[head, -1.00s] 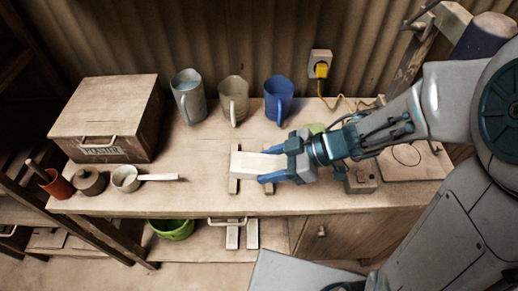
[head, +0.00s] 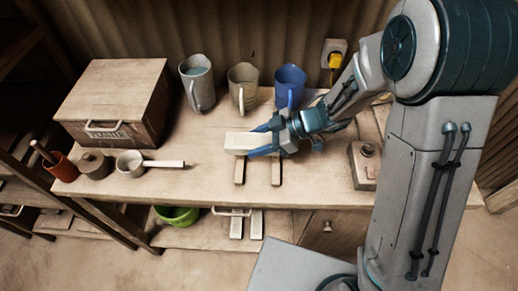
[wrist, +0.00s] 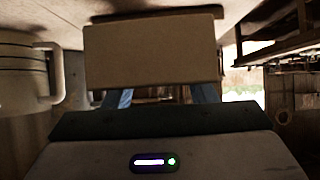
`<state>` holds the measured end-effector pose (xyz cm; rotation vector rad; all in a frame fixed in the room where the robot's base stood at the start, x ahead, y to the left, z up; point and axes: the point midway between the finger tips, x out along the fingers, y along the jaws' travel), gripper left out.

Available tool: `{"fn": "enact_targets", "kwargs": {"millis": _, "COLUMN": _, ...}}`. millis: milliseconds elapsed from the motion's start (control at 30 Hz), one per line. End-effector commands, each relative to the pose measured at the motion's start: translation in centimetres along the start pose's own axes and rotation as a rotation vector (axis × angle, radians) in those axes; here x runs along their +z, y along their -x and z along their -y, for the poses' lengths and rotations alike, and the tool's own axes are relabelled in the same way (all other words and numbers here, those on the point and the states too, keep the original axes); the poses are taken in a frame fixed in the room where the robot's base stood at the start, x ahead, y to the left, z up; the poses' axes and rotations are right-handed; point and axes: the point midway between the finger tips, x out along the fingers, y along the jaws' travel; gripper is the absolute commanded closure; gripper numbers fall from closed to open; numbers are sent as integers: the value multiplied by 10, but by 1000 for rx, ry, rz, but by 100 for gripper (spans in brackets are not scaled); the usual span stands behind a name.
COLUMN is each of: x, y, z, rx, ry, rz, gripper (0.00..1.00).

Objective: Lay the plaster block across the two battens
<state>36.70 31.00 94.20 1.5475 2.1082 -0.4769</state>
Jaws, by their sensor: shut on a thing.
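The plaster block (head: 238,143) is a pale rectangular bar lying crosswise in the head view. My gripper (head: 256,142) reaches it from the right and is shut on it, one blue finger on the far side and one on the near side. The left batten (head: 239,172) and the right batten (head: 276,172) lie apart on the bench, their near ends showing below the block. The block covers their far parts. I cannot tell whether it touches them or hangs above. In the wrist view the block (wrist: 150,53) is level and fills the upper middle.
Grey (head: 197,85), beige (head: 243,88) and blue (head: 290,85) mugs stand behind the block. A switch box (head: 365,165) is at right.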

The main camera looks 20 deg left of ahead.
Motion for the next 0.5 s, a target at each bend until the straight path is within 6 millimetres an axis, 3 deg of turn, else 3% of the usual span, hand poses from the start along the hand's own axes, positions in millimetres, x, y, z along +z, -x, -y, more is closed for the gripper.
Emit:
{"fn": "enact_targets", "kwargs": {"millis": 300, "x": 30, "y": -21, "z": 0, "rx": -2, "ry": -3, "rz": -1, "gripper": 81}}
{"fn": "enact_targets", "kwargs": {"millis": 500, "x": 33, "y": -23, "z": 0, "rx": 0, "ry": -1, "rz": -1, "gripper": 81}}
